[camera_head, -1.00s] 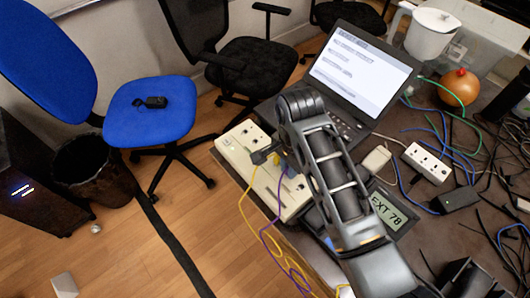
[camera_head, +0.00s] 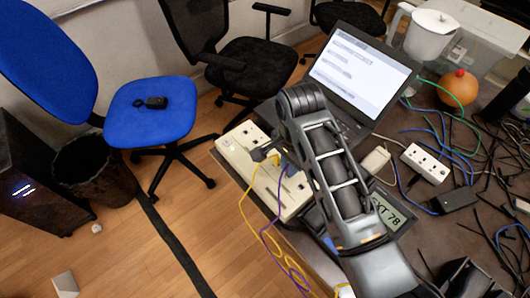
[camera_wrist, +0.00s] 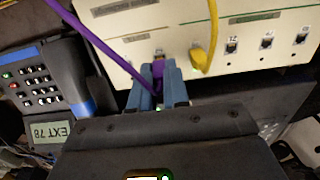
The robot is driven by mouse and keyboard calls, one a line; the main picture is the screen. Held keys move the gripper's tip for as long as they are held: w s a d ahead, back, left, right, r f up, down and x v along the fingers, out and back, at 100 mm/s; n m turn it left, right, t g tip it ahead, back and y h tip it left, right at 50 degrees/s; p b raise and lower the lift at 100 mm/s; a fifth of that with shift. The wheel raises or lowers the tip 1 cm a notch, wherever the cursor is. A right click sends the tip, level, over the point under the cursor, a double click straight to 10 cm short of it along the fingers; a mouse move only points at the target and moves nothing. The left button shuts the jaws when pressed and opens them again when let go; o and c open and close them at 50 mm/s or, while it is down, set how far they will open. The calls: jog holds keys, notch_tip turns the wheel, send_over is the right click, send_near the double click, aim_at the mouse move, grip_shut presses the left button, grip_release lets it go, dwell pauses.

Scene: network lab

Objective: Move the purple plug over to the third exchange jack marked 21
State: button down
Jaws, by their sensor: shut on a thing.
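The purple plug (camera_wrist: 158,76) is between the two blue fingers of my gripper (camera_wrist: 158,92) in the wrist view, and the gripper is shut on it. Its purple cable (camera_wrist: 100,45) runs up to the left. The plug is at the cream exchange panel (camera_wrist: 130,20), beside the yellow plug (camera_wrist: 198,58), which sits in a jack to its right. I cannot tell whether the purple plug is seated in a jack. Empty jacks (camera_wrist: 232,46) lie farther right; their small number labels are not readable. In the head view the exchange (camera_head: 236,152) lies at the table's left edge, with the fingers mostly hidden by my arm.
A desk phone (camera_wrist: 40,80) with an EXT 78 display is close left of my gripper in the wrist view. An open laptop (camera_head: 360,65), a power strip (camera_head: 426,163) and loose cables stand behind and to the right. The yellow cable (camera_head: 243,205) hangs over the table edge.

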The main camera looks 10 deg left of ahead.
jog(key=shift+r, duration=1.4)
jog(key=c, duration=1.7)
grip_release()
grip_shut()
